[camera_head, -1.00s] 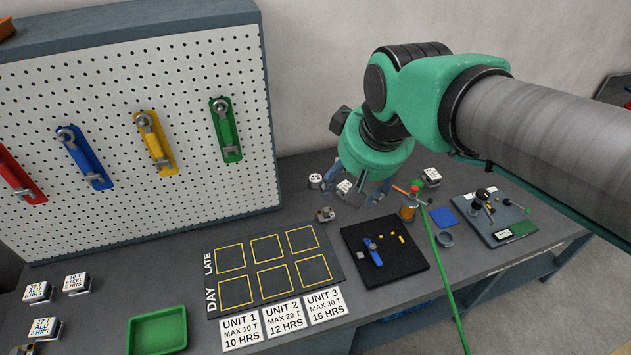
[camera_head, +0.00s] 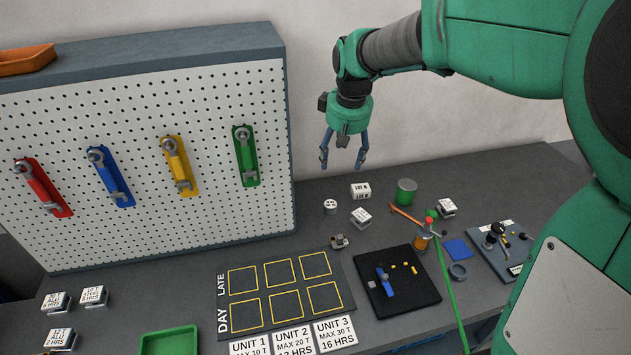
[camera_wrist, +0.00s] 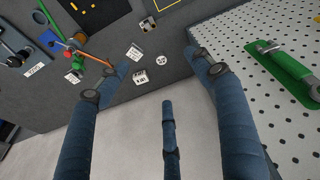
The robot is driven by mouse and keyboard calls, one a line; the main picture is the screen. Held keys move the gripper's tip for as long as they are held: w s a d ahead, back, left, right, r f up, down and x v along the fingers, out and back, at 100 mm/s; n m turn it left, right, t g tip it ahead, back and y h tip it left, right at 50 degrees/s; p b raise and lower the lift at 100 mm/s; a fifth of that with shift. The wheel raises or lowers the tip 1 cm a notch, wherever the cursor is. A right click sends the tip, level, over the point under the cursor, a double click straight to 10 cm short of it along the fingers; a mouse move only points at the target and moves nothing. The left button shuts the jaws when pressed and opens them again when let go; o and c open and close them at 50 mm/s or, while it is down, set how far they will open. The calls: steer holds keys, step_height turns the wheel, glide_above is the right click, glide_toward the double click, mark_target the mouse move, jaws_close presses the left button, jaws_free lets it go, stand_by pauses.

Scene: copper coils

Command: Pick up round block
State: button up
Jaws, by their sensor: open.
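The round block (camera_head: 330,207) is a short cylinder with a printed white top, standing upright on the bench near the pegboard's right end.
White-labelled square blocks (camera_head: 360,191) and (camera_head: 361,217) stand close to the right of the round block. A green cylinder (camera_head: 405,191) is further right. A small metal part (camera_head: 340,241) lies in front. The pegboard (camera_head: 200,150) rises on the left.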

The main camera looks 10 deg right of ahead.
steer(key=w+d+f, duration=0.1)
steer(key=w+f, duration=0.4)
steer(key=w, duration=0.3)
steer(key=n+g+p, duration=0.3)
steer(key=n+p, duration=0.1)
glide_above(331, 204)
step_height(331, 204, down, 26)
steer(key=shift+w, duration=0.15)
steer(key=shift+f, duration=0.1)
steer(key=shift+f, duration=4.25)
steer(key=shift+f, duration=2.55)
